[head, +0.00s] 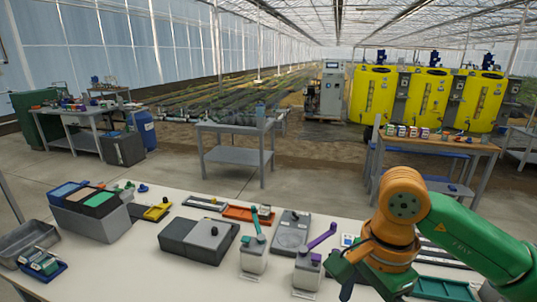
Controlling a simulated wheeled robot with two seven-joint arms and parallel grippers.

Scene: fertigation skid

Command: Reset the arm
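My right arm, green and orange, comes in from the right edge and bends down over the white bench (130,285). Its gripper (347,283) is low at the front right of the bench, beside a white container with a purple lever (307,270). The fingertips are partly hidden and small, so I cannot tell whether they are open or shut. My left arm and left gripper are not in view.
On the bench are a white container with a green lever (254,258), a grey-black box (198,240), a grey scale-like plate (290,232), an orange tray (247,214) and a bin box (90,215). Yellow tanks (425,98) stand behind.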

